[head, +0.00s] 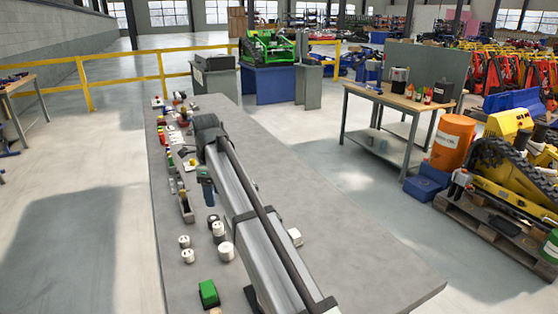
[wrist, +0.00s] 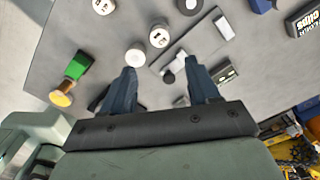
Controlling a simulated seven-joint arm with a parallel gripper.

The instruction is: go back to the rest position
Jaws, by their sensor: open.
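My gripper (wrist: 160,68) is open in the wrist view, with its two dark fingers apart and nothing held between them. Beyond the fingertips is the grey tabletop (wrist: 60,30) with small parts on it. A grey rectangular part (wrist: 196,45) shows past the fingers, and a white round piece (wrist: 135,55) shows just past the left finger. In the head view my arm reaches along the long grey table (head: 340,255). The gripper end is small there and its fingers are hard to make out.
A green block (head: 208,293) and several white round pieces (head: 226,251) stand near the table's left side. A white cube (head: 295,237) is right of my arm. The table's right part is clear. A workbench (head: 385,98) and an orange drum (head: 452,142) stand beyond.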

